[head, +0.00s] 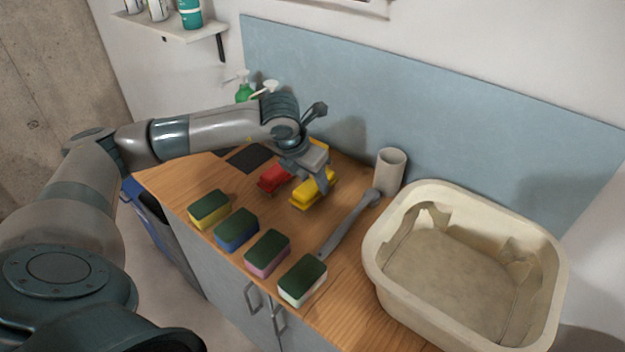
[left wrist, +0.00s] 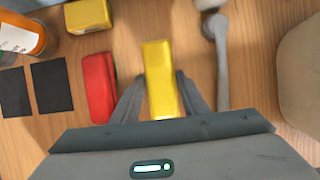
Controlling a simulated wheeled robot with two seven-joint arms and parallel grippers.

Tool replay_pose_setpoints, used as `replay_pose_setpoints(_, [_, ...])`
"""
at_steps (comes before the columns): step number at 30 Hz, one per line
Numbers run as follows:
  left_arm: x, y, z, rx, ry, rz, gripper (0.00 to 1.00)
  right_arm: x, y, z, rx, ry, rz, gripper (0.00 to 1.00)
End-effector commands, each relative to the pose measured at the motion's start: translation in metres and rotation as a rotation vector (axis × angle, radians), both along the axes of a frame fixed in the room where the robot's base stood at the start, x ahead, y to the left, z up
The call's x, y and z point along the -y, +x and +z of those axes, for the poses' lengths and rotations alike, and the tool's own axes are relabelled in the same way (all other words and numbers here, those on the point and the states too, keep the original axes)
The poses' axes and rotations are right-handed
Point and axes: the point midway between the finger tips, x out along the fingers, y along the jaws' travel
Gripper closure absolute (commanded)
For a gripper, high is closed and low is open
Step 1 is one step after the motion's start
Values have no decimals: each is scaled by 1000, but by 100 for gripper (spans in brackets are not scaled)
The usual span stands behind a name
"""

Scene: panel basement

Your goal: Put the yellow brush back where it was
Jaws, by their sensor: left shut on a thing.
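The yellow brush (head: 313,193) is at the middle of the wooden counter, just right of a red brush (head: 272,179). My left gripper (head: 312,180) is shut on the yellow brush from above. In the left wrist view the yellow brush (left wrist: 161,80) lies between the two fingers (left wrist: 161,95), with the red brush (left wrist: 98,87) to its left and apart from it. I cannot tell whether the yellow brush touches the counter or is slightly raised. My right gripper is not in view.
A grey long-handled brush (head: 350,222) lies to the right, near a beige cup (head: 390,171) and a large basin (head: 375,247). Several sponges, including a blue one (head: 236,231), line the front edge. Dark squares (left wrist: 50,85) and a yellow block (left wrist: 88,16) lie left.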

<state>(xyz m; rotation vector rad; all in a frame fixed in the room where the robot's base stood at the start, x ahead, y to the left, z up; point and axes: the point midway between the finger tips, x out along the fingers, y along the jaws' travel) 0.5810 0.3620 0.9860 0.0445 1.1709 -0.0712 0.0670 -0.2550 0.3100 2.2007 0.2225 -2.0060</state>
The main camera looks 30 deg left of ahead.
Motion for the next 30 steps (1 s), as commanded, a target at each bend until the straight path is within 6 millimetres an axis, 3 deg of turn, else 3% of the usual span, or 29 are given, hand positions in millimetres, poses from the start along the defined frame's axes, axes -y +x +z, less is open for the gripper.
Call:
replay_pose_setpoints(5, [0,0,-13,0,1,0,81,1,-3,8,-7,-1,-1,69])
replay_pose_setpoints(17, [0,0,-18,1,0,0,81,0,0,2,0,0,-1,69])
replay_pose_setpoints(18, [0,0,-17,1,1,0,53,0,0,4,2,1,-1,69])
replay_pose_setpoints(20, [0,0,-16,1,0,0,41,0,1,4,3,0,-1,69])
replay_pose_setpoints(30, [0,0,-16,0,1,0,41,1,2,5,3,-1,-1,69])
